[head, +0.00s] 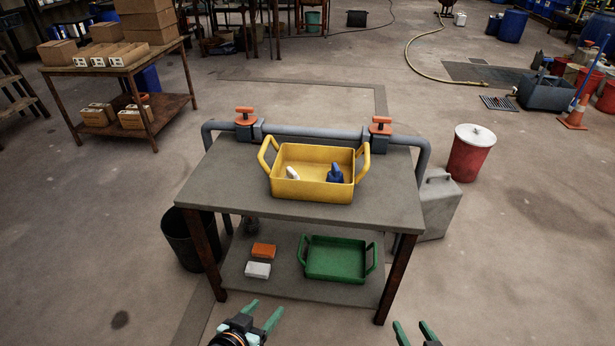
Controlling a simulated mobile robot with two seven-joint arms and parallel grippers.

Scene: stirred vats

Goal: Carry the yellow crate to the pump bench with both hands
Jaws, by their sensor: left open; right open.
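The yellow crate (312,189) stands upright on the grey top of a bench (388,209), which has a grey pipe along its back edge. The crate has a raised handle at its left and right ends. A white item (292,174) and a blue item (335,174) lie inside it. My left gripper (265,311) is open and empty, low in front of the bench. My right gripper (412,328) is open and empty at the bottom edge, partly cut off. Both are well apart from the crate. I cannot tell whether this bench is the pump bench.
Two orange-handled valves (380,125) sit on the pipe. A green crate (336,259) and two small blocks lie on the lower shelf. A dark bin (182,238), a grey can (438,205) and a red drum (470,154) stand beside the bench. A box-laden table (116,72) is back left.

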